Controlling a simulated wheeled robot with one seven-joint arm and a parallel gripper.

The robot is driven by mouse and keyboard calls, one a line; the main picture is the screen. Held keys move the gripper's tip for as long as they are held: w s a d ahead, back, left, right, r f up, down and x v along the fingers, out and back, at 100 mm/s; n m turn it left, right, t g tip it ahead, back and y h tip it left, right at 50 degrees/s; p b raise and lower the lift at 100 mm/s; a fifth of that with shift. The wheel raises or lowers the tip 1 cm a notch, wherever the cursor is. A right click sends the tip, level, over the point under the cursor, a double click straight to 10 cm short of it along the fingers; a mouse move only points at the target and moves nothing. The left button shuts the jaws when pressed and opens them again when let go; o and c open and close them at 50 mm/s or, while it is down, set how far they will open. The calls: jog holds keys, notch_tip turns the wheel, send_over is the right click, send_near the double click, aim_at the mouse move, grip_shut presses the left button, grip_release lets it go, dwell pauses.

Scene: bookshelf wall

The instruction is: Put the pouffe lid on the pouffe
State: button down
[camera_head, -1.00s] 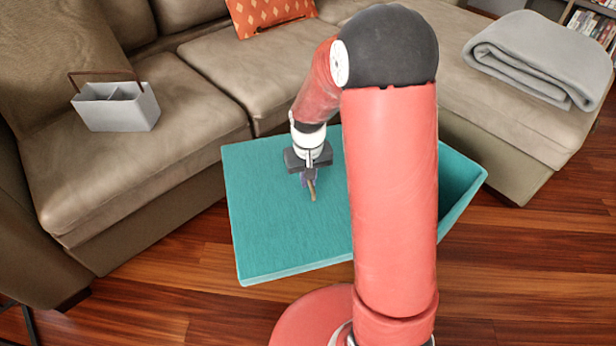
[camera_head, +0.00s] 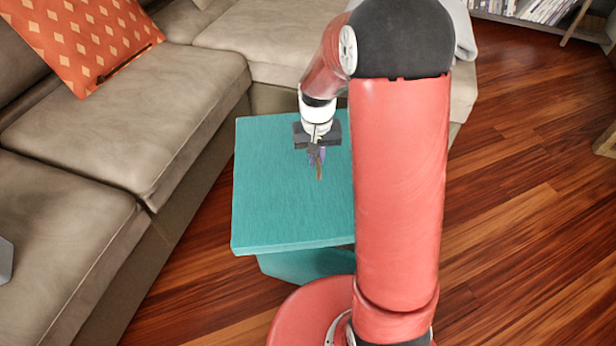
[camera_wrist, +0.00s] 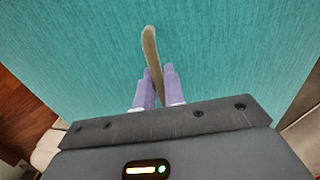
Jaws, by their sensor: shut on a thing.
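The teal pouffe lid (camera_head: 285,205) is a flat square panel in the middle of the head view. My gripper (camera_head: 317,155) is over it, shut on its small tan handle (camera_head: 320,172). In the wrist view, the purple fingers of my gripper (camera_wrist: 158,85) close around the handle (camera_wrist: 151,48), with the teal lid (camera_wrist: 80,55) filling most of the picture. The teal pouffe (camera_head: 305,266) shows as a strip below the lid's front edge. Its rim is hidden by the lid and my arm, so I cannot tell whether they touch.
A beige sofa (camera_head: 130,105) runs along the left and back, close to the lid's left side. An orange patterned cushion (camera_head: 85,40) lies on it. The wooden floor (camera_head: 530,200) is clear on the right. A bookshelf (camera_head: 530,12) stands at the back right.

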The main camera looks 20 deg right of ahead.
aim_at(340, 159)
jog(key=d+r+m+b, duration=0.1)
jog(key=d, duration=0.1)
jog(key=d+r+m+b, duration=0.1)
jog(key=d+m+b, duration=0.1)
jog(key=d+r+m+b, duration=0.1)
jog(key=d, duration=0.1)
jog(key=shift+w, duration=0.2)
jog(key=shift+s+d+r+m+b, duration=0.15)
jog(key=shift+d+r+m+b, duration=0.2)
jog(key=shift+m, duration=0.15)
notch_tip(340, 159, down, 6)
jog(key=b, duration=0.5)
jog(key=shift+f+b, duration=0.35)
jog(key=shift+f, duration=0.45)
jog(key=shift+s+f+b, duration=0.1)
jog(key=shift+f+b, duration=0.25)
jog(key=shift+f, duration=0.6)
dwell(0.3)
jog(key=c, duration=1.4)
grip_release()
jog(key=shift+s+f, duration=0.1)
